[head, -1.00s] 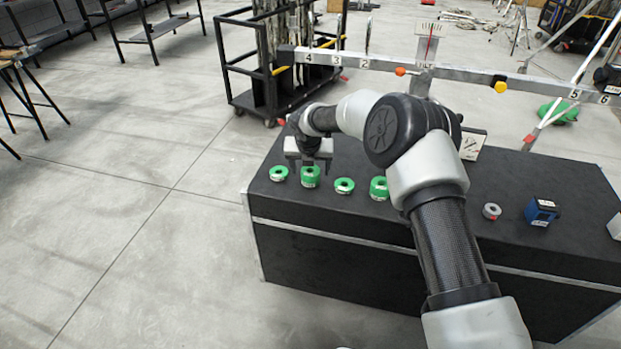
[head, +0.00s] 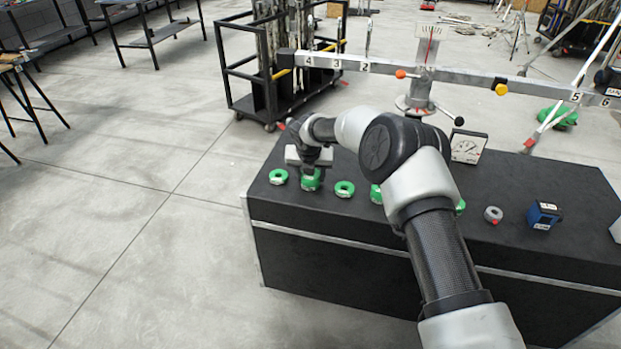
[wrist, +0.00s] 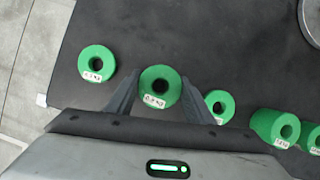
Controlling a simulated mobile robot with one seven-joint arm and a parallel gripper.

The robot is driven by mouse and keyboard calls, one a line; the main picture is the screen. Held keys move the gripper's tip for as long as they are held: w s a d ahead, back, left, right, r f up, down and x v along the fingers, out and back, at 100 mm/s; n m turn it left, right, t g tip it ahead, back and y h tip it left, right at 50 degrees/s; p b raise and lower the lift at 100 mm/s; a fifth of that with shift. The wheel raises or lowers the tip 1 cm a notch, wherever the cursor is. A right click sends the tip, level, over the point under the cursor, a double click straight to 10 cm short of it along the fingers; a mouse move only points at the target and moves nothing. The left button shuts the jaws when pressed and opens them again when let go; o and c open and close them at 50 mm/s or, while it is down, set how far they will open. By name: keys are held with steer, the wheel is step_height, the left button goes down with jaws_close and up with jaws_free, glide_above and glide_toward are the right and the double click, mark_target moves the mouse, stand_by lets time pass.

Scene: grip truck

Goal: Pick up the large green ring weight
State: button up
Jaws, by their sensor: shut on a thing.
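A green ring weight (head: 311,184) stands second from the left in a row on the black case. It is taller than its two neighbours in the head view. My gripper (head: 310,173) is over it, pointing down, with its jaws shut on this ring. In the wrist view the ring (wrist: 161,71) lies between the two fingers, its white label facing my gripper (wrist: 160,80). Other green rings stand to the left (wrist: 84,60) and right (wrist: 226,97). A tall green ring (wrist: 264,122) stands farther right, partly hidden by my arm in the head view.
The black case (head: 330,235) also bears a grey ring (head: 493,214), a blue box (head: 542,214) and a square dial (head: 468,147). A numbered balance beam (head: 440,73) spans behind the case. Neighbouring rings stand close on both sides.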

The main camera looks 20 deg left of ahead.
step_height(320, 180, up, 10)
steer(key=p, duration=0.2)
steer(key=shift+r+p, duration=0.25)
steer(key=shift+p, duration=0.1)
steer(key=shift+c, duration=0.2)
step_height(320, 180, up, 7)
steer(key=p, duration=0.6)
steer(key=shift+r, duration=0.15)
